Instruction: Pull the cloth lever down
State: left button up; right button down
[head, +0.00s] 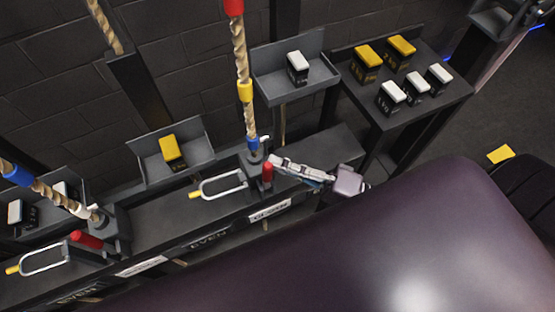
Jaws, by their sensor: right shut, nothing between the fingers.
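Two lever stations stand on the dark bench. The one in the middle has an upright red handle (267,172) below a hanging rope (242,60), above a white label (270,210) whose lettering is too small to read surely. The station at the left has a tilted red handle (87,239) and another white label (142,266). My right gripper (277,161) reaches in from the right, its fingers shut and empty. Its tips are close beside the top of the middle red handle; I cannot tell whether they touch. My left gripper is out of view.
U-shaped metal bars with yellow ends (222,186) stick out beside the stations. Trays behind hold a yellow-topped block (171,151) and a white-topped block (298,67). A side table (440,101) carries several more blocks. A yellow piece (500,154) lies on the floor.

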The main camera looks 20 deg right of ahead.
jog(key=shift+n+y, duration=0.4)
jog(key=s, duration=0.1)
jog(key=s+f, duration=0.1)
jog(key=s, duration=0.2)
jog(key=shift+s+f, duration=0.25)
jog(key=shift+s, duration=0.05)
jog(key=s+f+b, duration=0.2)
jog(key=s+f, duration=0.3)
jog(key=f, duration=0.1)
jog(key=shift+f, duration=0.3)
jog(key=shift+s+d+f, duration=0.1)
jog(key=shift+s, duration=0.05)
jog(key=v, duration=1.2)
dwell(0.3)
